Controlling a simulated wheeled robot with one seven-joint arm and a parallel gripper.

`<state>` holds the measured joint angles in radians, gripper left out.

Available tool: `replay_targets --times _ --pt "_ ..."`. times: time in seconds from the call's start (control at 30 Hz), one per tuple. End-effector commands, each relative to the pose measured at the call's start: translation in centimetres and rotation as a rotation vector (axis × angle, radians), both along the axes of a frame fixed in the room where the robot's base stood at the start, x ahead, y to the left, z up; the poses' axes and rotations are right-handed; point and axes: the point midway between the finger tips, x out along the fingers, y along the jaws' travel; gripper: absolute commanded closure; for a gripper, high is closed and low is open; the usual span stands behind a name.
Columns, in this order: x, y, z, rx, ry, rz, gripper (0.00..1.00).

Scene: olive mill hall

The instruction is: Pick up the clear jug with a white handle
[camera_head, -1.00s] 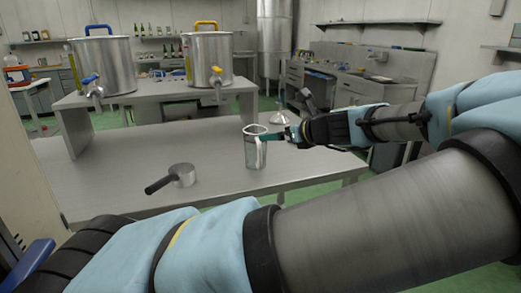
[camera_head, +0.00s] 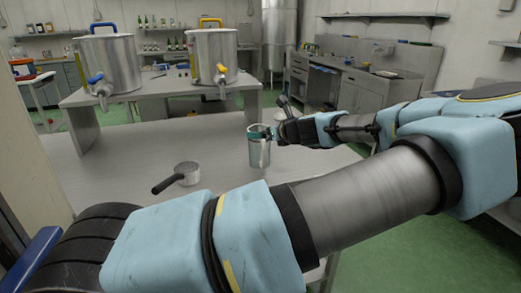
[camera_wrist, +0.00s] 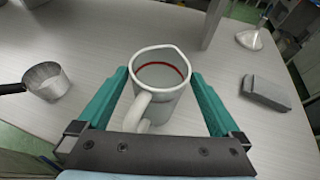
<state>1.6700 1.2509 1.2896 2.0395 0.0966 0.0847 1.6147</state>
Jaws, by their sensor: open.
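The clear jug with a white handle (camera_head: 259,152) stands upright on the steel table. In the wrist view the jug (camera_wrist: 163,75) shows a red line inside near its rim, and its white handle (camera_wrist: 139,110) faces my gripper. My gripper (camera_wrist: 162,85) is open, with one green finger on each side of the jug. A small gap shows between the fingers and the jug's wall. In the head view my gripper (camera_head: 268,133) is at the jug's upper part, and its fingers are hard to make out there.
A metal measuring scoop with a black handle (camera_head: 187,173) lies left of the jug. A metal funnel (camera_wrist: 249,39) and a grey block (camera_wrist: 265,93) lie on the right in the wrist view. Two steel tanks with taps (camera_head: 107,62) stand on a raised shelf behind.

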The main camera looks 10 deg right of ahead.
Motion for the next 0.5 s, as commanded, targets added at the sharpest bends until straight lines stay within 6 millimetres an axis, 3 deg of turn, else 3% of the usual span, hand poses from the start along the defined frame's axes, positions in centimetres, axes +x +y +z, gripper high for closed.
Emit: replay_targets --times 0.17,0.5 --pt "0.00 -0.02 -0.05 0.000 0.000 0.000 0.00" --pt "-0.02 -0.01 -0.02 0.000 0.000 0.000 0.37"
